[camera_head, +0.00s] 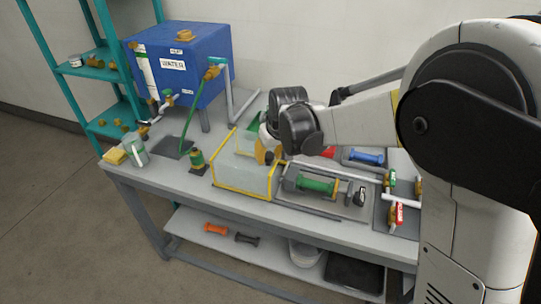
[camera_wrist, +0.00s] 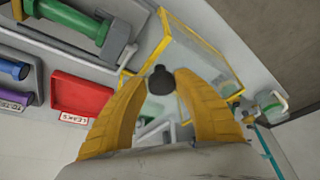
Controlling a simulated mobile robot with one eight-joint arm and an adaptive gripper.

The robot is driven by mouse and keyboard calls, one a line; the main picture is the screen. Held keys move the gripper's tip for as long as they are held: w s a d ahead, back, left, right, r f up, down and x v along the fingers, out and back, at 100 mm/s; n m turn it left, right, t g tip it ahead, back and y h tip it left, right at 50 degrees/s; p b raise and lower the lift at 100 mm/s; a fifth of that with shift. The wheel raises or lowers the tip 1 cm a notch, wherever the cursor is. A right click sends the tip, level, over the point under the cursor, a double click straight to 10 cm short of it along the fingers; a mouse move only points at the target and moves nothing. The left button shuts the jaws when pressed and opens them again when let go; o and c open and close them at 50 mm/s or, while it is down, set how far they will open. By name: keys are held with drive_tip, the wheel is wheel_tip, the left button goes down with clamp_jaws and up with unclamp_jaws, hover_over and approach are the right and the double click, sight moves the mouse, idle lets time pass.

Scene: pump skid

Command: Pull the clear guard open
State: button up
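The clear guard (camera_head: 243,176) is a see-through box with yellow edges on the bench, over the left part of the pump skid. In the wrist view its yellow-edged panel (camera_wrist: 190,52) lies behind the fingers. A black knob (camera_wrist: 161,80) shows between my fingertips. My gripper (camera_head: 266,152) is at the guard's upper right side. In the wrist view my gripper (camera_wrist: 160,76) has its two yellow fingers apart, one on each side of the knob. They look open, with a slim gap to the knob. The wrist hides part of the guard in the head view.
A green pump part (camera_head: 316,184) lies right of the guard. A red tray (camera_wrist: 80,94) and a blue cylinder (camera_head: 367,157) lie behind it. A blue water tank (camera_head: 185,62) is at the back left.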

drive_tip(key=shift+o, duration=1.2)
drive_tip(key=shift+w, duration=0.1)
drive_tip(key=v, duration=1.2)
drive_tip(key=s+d+f+m+t+h, duration=0.2)
drive_tip(key=s+d+m, duration=0.3)
drive_tip(key=s+d, duration=1.4)
drive_tip(key=s+t+b, duration=0.1)
drive_tip(key=s, duration=0.2)
drive_tip(key=shift+s+f, duration=0.35)
drive_tip(key=shift+s, duration=0.05)
